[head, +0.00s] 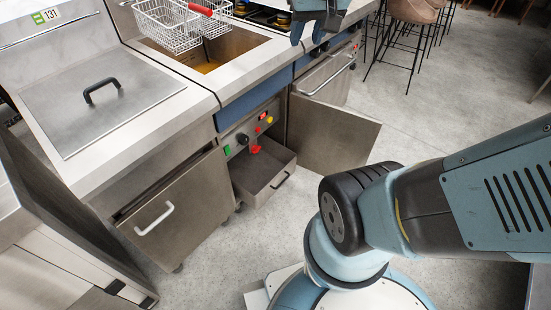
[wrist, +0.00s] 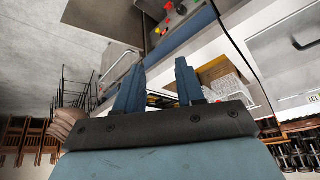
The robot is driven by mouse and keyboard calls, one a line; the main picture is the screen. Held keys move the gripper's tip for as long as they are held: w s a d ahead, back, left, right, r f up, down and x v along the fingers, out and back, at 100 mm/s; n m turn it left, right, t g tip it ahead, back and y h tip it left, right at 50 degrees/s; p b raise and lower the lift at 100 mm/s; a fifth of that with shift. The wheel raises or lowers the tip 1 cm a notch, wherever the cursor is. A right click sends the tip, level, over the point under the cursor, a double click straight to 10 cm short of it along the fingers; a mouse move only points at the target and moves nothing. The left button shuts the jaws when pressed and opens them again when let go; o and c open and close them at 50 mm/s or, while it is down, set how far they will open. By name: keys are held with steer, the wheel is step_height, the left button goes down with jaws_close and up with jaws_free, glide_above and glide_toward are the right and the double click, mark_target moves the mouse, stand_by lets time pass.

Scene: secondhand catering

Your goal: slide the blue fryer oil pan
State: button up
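The blue-fronted fryer (head: 250,102) stands in the middle of the head view, with its cabinet door (head: 332,132) swung open to the right. Its oil pan (head: 258,172) is a grey metal drawer-like box with a small front handle (head: 280,180). The pan sits low under the control panel and sticks partly out of the cabinet. My gripper (head: 318,22) is at the top edge of the head view, higher than the pan and apart from it. In the wrist view, my gripper's two blue fingers (wrist: 160,75) are spread with nothing between them.
A lidded unit (head: 100,95) with a closed front stands left of the fryer. Wire baskets (head: 172,22) hang over the fryer's oil well. Another unit with a bar handle (head: 328,72) is to the right. Bar stools (head: 412,15) stand farther back. Grey floor (head: 400,120) is open at right.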

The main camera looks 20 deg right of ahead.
steer(key=w+d+f+m, duration=0.1)
steer(key=w+f, duration=0.4)
steer(key=w, duration=0.5)
steer(key=m+g, duration=0.2)
steer(key=m, duration=0.2)
glide_above(284, 180)
steer(key=w, duration=0.2)
step_height(284, 180, down, 25)
steer(key=f+m, duration=0.2)
steer(key=f, duration=1.6)
steer(key=s+f+m+g, duration=0.1)
steer(key=f, duration=1.7)
steer(key=s+f+m+y, duration=0.1)
steer(key=f+m, duration=0.1)
steer(key=f, duration=1.7)
steer(key=shift+s+m, duration=0.25)
steer(key=shift+m, duration=0.05)
steer(key=shift+c, duration=0.5)
jaws_close()
